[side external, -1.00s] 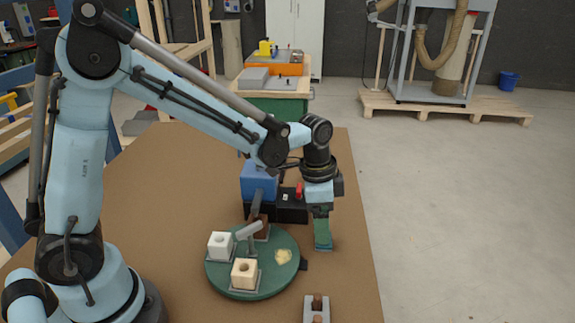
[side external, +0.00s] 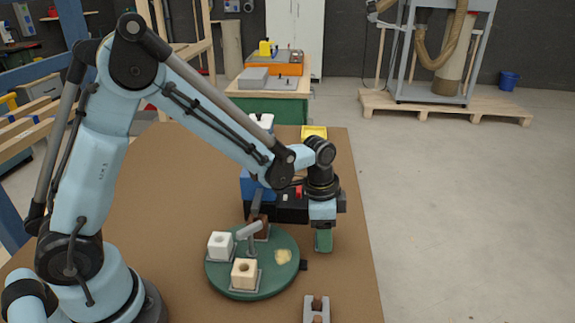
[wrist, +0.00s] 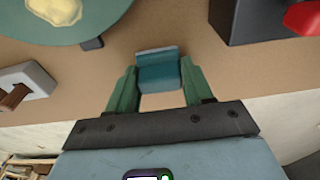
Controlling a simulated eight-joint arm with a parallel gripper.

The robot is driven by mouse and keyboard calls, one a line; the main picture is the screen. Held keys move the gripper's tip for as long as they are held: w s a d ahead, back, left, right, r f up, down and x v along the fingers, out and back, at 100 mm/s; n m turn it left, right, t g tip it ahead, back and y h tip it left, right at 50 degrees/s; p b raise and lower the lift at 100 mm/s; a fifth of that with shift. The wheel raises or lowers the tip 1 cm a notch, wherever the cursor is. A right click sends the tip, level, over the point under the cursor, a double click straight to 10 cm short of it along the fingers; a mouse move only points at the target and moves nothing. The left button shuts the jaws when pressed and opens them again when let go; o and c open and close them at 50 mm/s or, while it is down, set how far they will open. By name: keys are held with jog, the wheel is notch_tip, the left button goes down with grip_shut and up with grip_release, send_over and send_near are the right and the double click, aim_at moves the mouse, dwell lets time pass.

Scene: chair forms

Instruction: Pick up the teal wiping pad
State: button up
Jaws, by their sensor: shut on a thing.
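The teal wiping pad (wrist: 158,76) is between the two green fingers of my gripper (wrist: 157,86) in the wrist view. It is a small teal block with a paler far edge. My gripper is shut on it. In the side external view my gripper (side external: 323,240) points down just right of the green round turntable, over the brown table. There the pad is hard to tell from the green fingers, and I cannot tell whether it touches the table.
The green turntable (side external: 232,286) carries a white block (side external: 221,246), a cream block (side external: 244,272) and a pale yellow patch (side external: 283,256). A black unit with a red part (side external: 299,192) stands behind my gripper. A grey holder (side external: 316,303) is at the front. Table right of my gripper is clear.

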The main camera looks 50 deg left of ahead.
jog(key=shift+c, duration=0.4)
jog(key=shift+r, duration=0.1)
jog(key=shift+r, duration=0.5)
jog(key=r, duration=0.2)
jog(key=s+d+r, duration=0.1)
jog(key=shift+r, duration=0.35)
jog(key=s+d+r, duration=0.6)
jog(key=d, duration=0.1)
jog(key=shift+s+d, duration=0.35)
jog(key=shift+s, duration=0.05)
